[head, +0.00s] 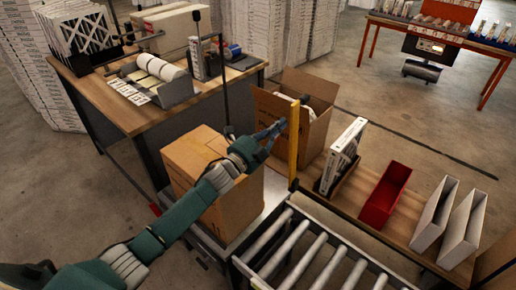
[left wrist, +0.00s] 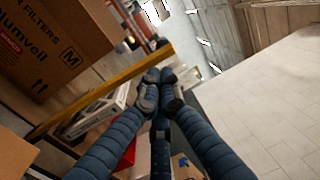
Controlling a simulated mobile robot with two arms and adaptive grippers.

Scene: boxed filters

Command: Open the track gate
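The track gate appears to be the yellow bar (head: 294,148) standing upright between the cardboard boxes at the end of the roller track (head: 300,250). In the left wrist view the yellow bar (left wrist: 95,96) runs diagonally, its upper end close to the fingertips. My left gripper (head: 276,131) is just left of the bar's upper part in the head view. In the left wrist view its fingers (left wrist: 160,77) are drawn together with nothing visible between them. I cannot tell whether they touch the bar. My right gripper is not in view.
A closed carton (head: 215,190) stands under my left forearm. An open carton (head: 315,120) is behind the bar. A red bin (head: 385,195), white holders (head: 435,213) and an upright boxed filter (head: 343,155) stand on the right bench. A workbench (head: 125,105) is at the back left.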

